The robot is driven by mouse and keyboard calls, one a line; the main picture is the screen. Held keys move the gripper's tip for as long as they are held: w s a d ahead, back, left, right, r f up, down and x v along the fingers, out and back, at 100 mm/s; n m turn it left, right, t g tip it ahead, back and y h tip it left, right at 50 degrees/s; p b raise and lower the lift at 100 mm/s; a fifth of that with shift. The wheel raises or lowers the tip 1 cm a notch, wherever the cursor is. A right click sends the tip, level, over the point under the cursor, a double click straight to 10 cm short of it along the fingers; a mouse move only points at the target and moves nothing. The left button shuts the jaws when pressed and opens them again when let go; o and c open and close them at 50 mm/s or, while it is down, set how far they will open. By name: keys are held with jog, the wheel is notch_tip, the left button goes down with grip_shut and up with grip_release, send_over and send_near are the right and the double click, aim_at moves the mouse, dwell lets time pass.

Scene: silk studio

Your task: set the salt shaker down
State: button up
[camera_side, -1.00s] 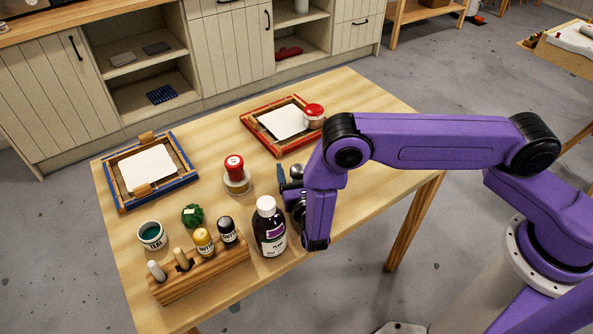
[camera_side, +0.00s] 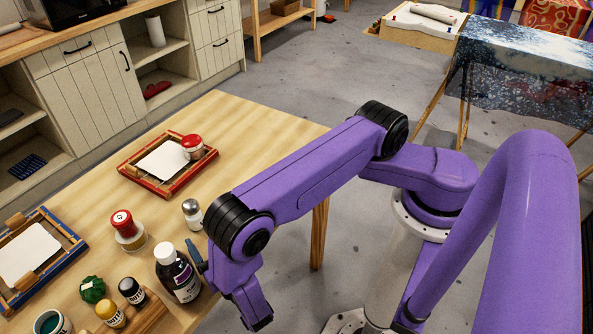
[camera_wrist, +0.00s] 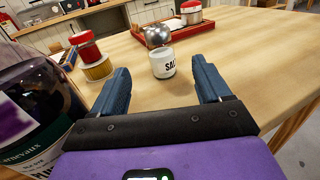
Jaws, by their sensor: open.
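The salt shaker (camera_side: 192,213) stands upright on the bare tabletop, with a white body and a rounded metal top. In the wrist view its label (camera_wrist: 163,64) faces me, and it is beyond my fingertips, between their lines. My gripper (camera_side: 197,252) is open and empty, low over the table on the near side of the shaker and apart from it. Both blue fingers show in the wrist view (camera_wrist: 162,76), spread wide. In the side view my arm hides part of the gripper.
A dark bottle with a white cap (camera_side: 178,274) stands close beside my gripper. A red-topped jar (camera_side: 127,230) is left of the shaker. A red frame (camera_side: 167,165) with a red-lidded jar (camera_side: 193,147) lies behind. Bare table (camera_side: 245,140) is to the right.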

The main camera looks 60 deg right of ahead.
jog(key=s+d+r+m+g+h, duration=0.1)
jog(key=s+d+r+m+g, duration=0.2)
jog(key=d+r+m+g, duration=0.3)
jog(key=s+d+r+m+g+h, duration=0.25)
jog(key=d+r+m+g, duration=0.2)
jog(key=r, duration=0.25)
jog(key=s+d+r+m+g+y, duration=0.3)
jog(key=s+d+r+m+y, duration=0.1)
jog(key=s, duration=0.4)
jog(key=s+d+r+m+g+y, duration=0.3)
jog(key=s+d+r+m+y, duration=0.1)
jog(key=s+y, duration=0.3)
jog(key=shift+s+r, duration=0.3)
jog(key=shift+s, duration=0.6)
